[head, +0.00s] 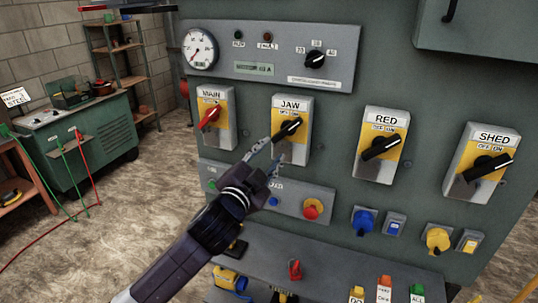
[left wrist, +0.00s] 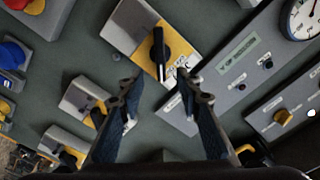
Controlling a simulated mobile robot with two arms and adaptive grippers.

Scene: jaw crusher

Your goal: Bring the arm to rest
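My left gripper (head: 264,153) is open and empty in front of the grey crusher control panel (head: 345,215). Its fingertips appear just below and left of the black handle of the JAW switch (head: 291,128). In the left wrist view, the two spread fingers of the gripper (left wrist: 157,82) frame a black switch handle (left wrist: 158,52) on a yellow plate beyond them. Nothing is between the fingers; whether a tip touches the panel cannot be told. My left forearm crosses the lower middle of the head view. My right gripper is not in view.
The MAIN switch (head: 209,116) with a red handle is left; the RED (head: 381,147) and SHED (head: 486,165) switches are right. A ledge (head: 325,262) with coloured locks and tags lies below.

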